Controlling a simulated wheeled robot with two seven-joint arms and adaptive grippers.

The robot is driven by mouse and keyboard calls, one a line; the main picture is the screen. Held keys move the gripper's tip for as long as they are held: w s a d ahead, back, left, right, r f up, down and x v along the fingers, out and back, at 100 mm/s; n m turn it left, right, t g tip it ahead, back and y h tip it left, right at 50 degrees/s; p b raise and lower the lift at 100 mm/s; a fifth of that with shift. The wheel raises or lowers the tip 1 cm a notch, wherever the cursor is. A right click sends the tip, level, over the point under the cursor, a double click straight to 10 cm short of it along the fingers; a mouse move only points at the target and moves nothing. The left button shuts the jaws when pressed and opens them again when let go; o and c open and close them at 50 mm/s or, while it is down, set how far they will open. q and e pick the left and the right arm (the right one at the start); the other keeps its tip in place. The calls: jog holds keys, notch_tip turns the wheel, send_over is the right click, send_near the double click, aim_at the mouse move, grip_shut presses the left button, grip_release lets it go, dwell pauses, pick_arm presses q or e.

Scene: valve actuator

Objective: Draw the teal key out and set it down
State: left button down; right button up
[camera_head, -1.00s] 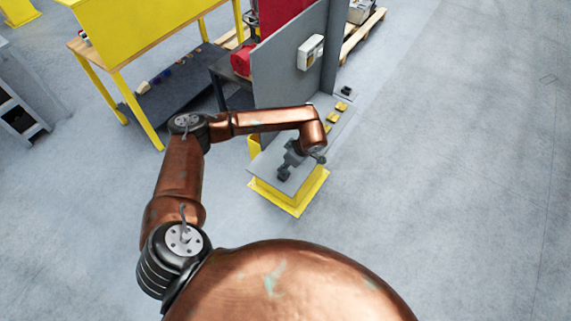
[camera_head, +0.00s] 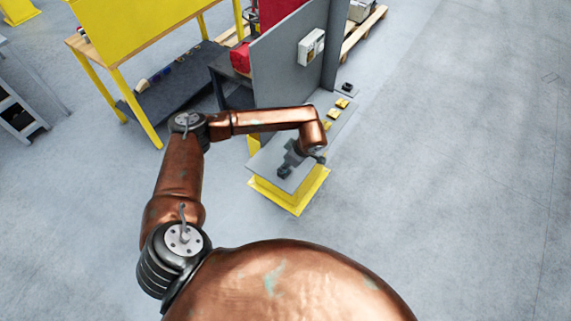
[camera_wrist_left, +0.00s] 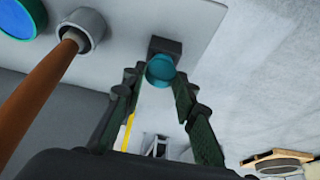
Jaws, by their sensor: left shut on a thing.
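The teal key (camera_wrist_left: 160,70) shows in the left wrist view as a round teal piece in front of a dark square block (camera_wrist_left: 166,46). My left gripper (camera_wrist_left: 158,82) is shut on it, with one finger on each side. I cannot tell whether the key is still seated in the block. In the head view my left gripper (camera_head: 289,163) is low over the grey top of a yellow stand (camera_head: 291,198); the key is too small or hidden there. My right gripper is in neither view.
A grey panel (camera_head: 285,75) with a white box (camera_head: 311,46) stands beside the stand. Small yellow pieces (camera_head: 331,125) lie along the grey top. In the wrist view, a grey socket with a copper-coloured rod (camera_wrist_left: 45,95) and a blue disc (camera_wrist_left: 14,18) are at left.

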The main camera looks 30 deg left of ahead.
pick_arm(q)
jog(key=c, duration=1.5)
grip_release()
jog(key=shift+o, duration=0.2)
jog(key=v, duration=1.2)
